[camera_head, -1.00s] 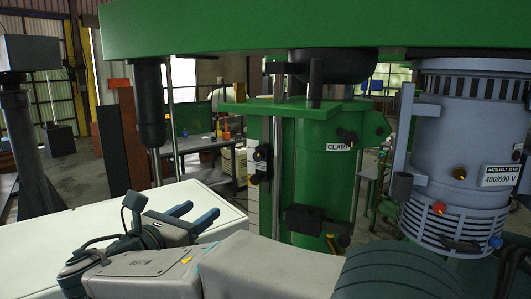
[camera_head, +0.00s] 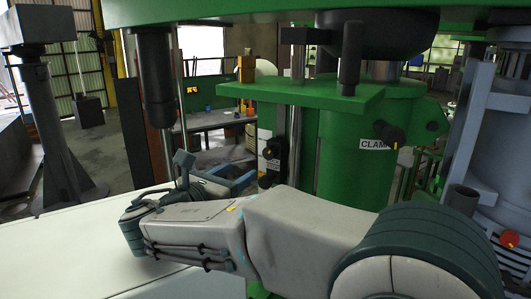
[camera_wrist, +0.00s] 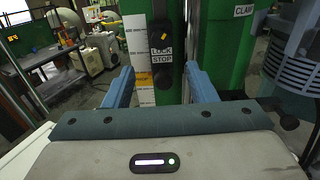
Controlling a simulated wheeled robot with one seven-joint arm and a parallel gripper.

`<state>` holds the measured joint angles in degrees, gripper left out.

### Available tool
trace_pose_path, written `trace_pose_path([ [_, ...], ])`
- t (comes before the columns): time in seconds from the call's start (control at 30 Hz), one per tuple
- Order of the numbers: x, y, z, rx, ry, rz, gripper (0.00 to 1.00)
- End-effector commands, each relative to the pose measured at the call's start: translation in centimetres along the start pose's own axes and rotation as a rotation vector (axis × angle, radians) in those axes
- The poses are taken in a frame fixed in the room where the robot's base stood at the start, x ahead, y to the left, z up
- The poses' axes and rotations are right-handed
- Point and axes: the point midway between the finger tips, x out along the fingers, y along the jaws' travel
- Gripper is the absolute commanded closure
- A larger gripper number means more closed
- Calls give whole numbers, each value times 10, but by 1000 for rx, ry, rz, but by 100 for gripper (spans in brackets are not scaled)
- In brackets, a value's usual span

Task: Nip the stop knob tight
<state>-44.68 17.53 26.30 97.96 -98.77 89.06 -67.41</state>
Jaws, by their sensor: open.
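I cannot tell for sure which one the label names as the stop knob. My gripper (camera_wrist: 161,76) is open, its two blue fingers on either side of the lower knob in the picture, with visible gaps. No contact shows. In the head view the gripper (camera_head: 232,181) is partly hidden by my arm, left of the column's knobs (camera_head: 273,152).
The green clamp column (camera_head: 345,160) with its CLAMP knob (camera_head: 389,135) stands to the right. The grey motor (camera_head: 505,160) is farther right. A dark vertical shaft (camera_head: 155,80) hangs on the left above a white surface (camera_head: 70,245). A workbench (camera_head: 215,120) stands behind.

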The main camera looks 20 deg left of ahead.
Motion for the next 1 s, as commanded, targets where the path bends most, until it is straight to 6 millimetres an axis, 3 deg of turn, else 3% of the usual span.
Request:
trace_pose_path([
  [0.3,69,0,4,-1,1,-3,49],
  [0.5,98,1,2,0,1,1,49],
  [0.7,110,2,1,0,0,3,49],
  [0.97,111,2,0,1,0,4,49],
  [1.0,111,2,0,1,0,4,57],
])
